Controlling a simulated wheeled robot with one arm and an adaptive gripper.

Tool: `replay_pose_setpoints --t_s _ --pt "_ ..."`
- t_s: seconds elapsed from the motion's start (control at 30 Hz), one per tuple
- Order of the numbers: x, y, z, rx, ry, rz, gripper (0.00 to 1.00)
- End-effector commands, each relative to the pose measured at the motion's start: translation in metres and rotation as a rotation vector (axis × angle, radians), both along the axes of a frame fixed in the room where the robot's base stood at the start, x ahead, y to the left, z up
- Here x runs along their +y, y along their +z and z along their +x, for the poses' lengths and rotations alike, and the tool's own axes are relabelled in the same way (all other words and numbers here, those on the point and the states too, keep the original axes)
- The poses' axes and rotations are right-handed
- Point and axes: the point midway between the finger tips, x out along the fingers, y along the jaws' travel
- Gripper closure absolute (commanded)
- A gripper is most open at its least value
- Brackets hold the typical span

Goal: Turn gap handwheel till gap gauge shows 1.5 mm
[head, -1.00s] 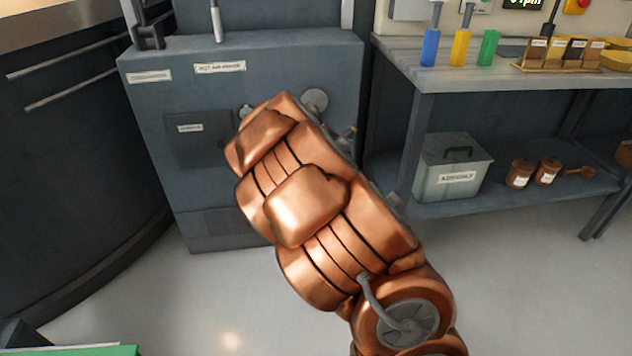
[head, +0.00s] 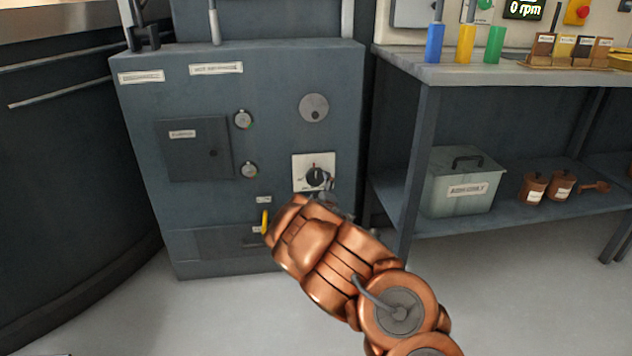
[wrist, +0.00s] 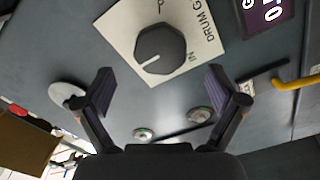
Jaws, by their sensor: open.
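A dark, many-sided knob (head: 317,176) sits on a white plate on the front of the grey-blue cabinet (head: 210,90). In the head view my arm mostly hides the gripper.

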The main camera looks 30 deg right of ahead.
Motion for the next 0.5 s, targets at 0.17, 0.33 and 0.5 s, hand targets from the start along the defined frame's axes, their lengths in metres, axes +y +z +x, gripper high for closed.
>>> replay_pose_setpoints --t_s 0.17,0.33,0.5 --pt "-0.007 -0.001 0.014 -0.001 0.000 0.001 0.05" --pt "-0.013 -0.004 0.027 0.002 -0.003 0.002 0.05" --pt "-0.018 -0.003 0.040 0.000 0.000 0.002 0.05"
